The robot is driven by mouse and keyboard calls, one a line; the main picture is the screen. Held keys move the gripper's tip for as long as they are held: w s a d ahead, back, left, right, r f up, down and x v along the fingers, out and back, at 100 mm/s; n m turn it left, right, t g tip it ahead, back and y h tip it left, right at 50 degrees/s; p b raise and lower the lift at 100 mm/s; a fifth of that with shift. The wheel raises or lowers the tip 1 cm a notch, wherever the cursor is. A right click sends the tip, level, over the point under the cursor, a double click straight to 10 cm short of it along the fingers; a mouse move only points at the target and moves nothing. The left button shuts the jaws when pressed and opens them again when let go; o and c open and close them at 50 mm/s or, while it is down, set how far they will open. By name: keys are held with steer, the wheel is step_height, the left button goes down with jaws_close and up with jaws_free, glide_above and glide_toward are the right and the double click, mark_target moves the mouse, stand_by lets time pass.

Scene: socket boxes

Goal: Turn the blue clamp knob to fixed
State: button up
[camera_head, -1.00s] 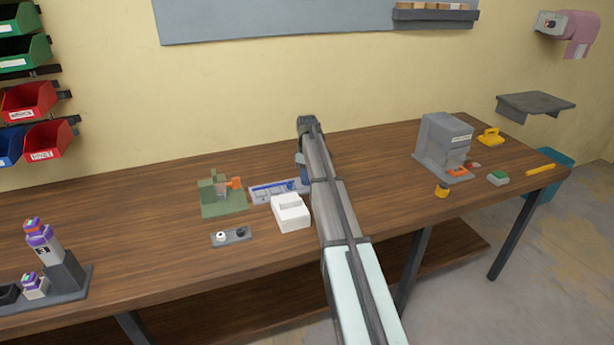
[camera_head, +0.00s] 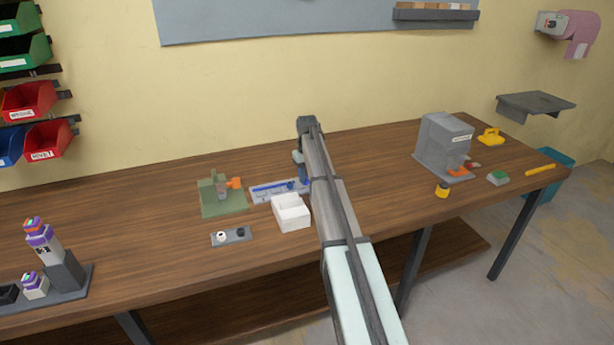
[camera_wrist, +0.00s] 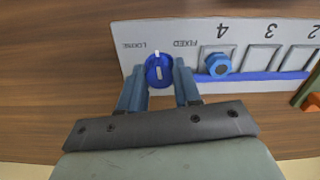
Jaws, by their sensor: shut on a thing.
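The blue clamp knob (camera_wrist: 158,70) shows in the wrist view on a light panel (camera_wrist: 127,30), near the words LOOSE and FIXED. Its white mark runs almost straight up and down in the picture, between the two words. My gripper (camera_wrist: 160,78) has one finger on each side of the knob and is shut on it. In the head view my gripper (camera_head: 301,176) is mostly hidden by my arm, at the right end of the panel (camera_head: 272,190); the knob cannot be made out there.
On the panel, a blue hexagonal piece (camera_wrist: 218,66) sits at slot 4, above a blue bar (camera_wrist: 262,76).

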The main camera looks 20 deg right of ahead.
steer(key=m, duration=0.5)
steer(key=shift+m, duration=0.3)
steer(key=m, duration=0.4)
steer(key=shift+a+m, duration=0.1)
steer(key=shift+m, duration=0.3)
steer(key=o, duration=1.1)
steer(key=shift+c, duration=0.2)
step_height(320, 180, up, 14)
steer(key=shift+f, duration=0.1)
